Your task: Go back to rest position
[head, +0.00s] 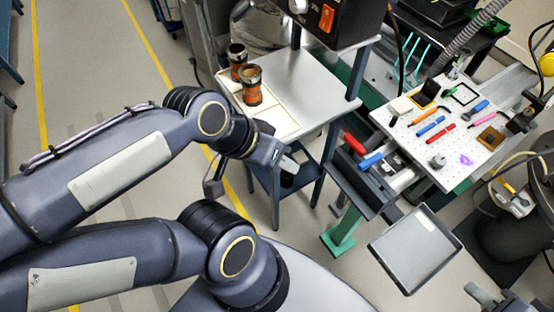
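The task names no object, only my two arms. My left gripper (282,160) is at the end of the arm from the left, in front of the grey side table (312,88). Its fingers are mostly hidden by the wrist, so I cannot tell whether it is open or shut. No held object is visible. Dark parts that look like my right gripper (500,301) show at the bottom right edge, cut off by the frame. Its opening cannot be made out.
Two orange-brown cylinders (251,86) (237,62) stand on the side table. A white perforated board (455,160) with several tools lies right. A grey tray (415,249) sits below it. A black box with an orange switch (327,17) is at the top. Floor (90,70) is clear left.

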